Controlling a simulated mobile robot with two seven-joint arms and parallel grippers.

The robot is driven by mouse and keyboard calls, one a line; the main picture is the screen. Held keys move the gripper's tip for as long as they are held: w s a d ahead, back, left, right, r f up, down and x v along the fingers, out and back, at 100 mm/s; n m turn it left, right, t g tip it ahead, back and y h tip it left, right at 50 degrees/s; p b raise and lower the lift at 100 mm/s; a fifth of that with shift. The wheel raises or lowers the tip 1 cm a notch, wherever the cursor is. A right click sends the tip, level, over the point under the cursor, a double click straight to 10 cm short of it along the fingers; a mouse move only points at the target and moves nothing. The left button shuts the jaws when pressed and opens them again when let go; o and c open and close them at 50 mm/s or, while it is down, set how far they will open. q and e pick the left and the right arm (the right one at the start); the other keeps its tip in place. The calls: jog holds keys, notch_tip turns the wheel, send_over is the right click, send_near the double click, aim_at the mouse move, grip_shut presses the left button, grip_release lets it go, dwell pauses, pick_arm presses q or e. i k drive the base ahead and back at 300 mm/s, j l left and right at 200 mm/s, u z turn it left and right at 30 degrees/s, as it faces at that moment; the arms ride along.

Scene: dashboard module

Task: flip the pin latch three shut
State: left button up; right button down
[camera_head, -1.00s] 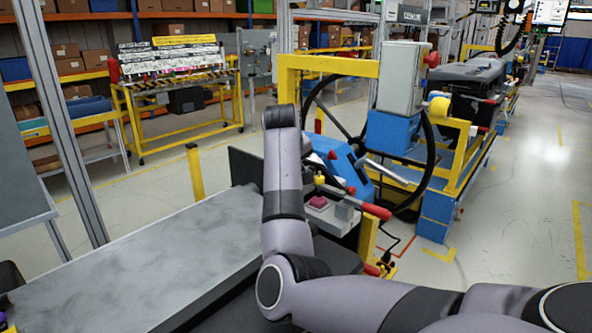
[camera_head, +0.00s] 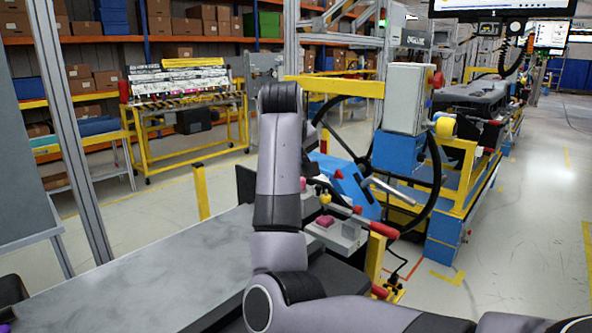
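My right arm comes in from the lower right and rises in the middle of the view. Its gripper is mostly hidden behind the forearm; a dark part of it (camera_head: 309,150) shows at the forearm's right side, above the blue fixture. Its fingers cannot be made out. A red-handled lever (camera_head: 383,229) sticks out to the right from the grey fixture block (camera_head: 345,238), and a second red handle (camera_head: 379,291) shows lower down. I cannot tell which part is pin latch three, or whether it is open or shut. My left gripper is not in view.
A grey work surface (camera_head: 140,265) lies at the left front. The blue fixture (camera_head: 350,190), a black wheel (camera_head: 437,180), a grey control box (camera_head: 407,98) and a yellow frame (camera_head: 463,165) stand right of my arm. Clear floor (camera_head: 520,270) lies at the right.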

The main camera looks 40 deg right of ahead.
aim_at(317, 187)
jog(key=k, duration=1)
